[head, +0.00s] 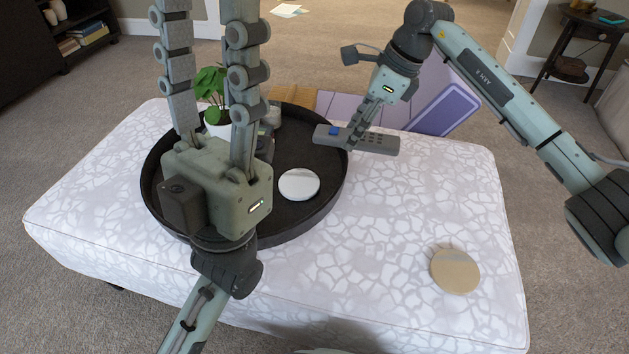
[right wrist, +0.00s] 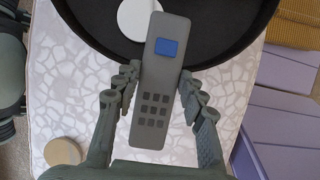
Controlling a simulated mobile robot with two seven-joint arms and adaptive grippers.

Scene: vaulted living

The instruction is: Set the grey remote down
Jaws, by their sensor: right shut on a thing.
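The grey remote (head: 384,145) has a blue button and dark keys. My right gripper (head: 358,132) is shut on it across its sides. In the right wrist view the remote (right wrist: 158,75) lies between the two fingers, its blue end over the dark tray and its keypad end over the patterned ottoman top. The remote appears held above the surface; the exact gap cannot be told. My left gripper (head: 207,45) is large in the foreground, its fingers apart and empty, pointing away over the round black tray (head: 333,195) and hiding part of it.
The patterned ottoman (head: 350,260) bears the tray, with a white disc (head: 299,184) and a potted plant (head: 212,88) on it. A tan disc (head: 455,271) lies at front right. Purple items (head: 440,108) stand behind. The ottoman's right middle is clear.

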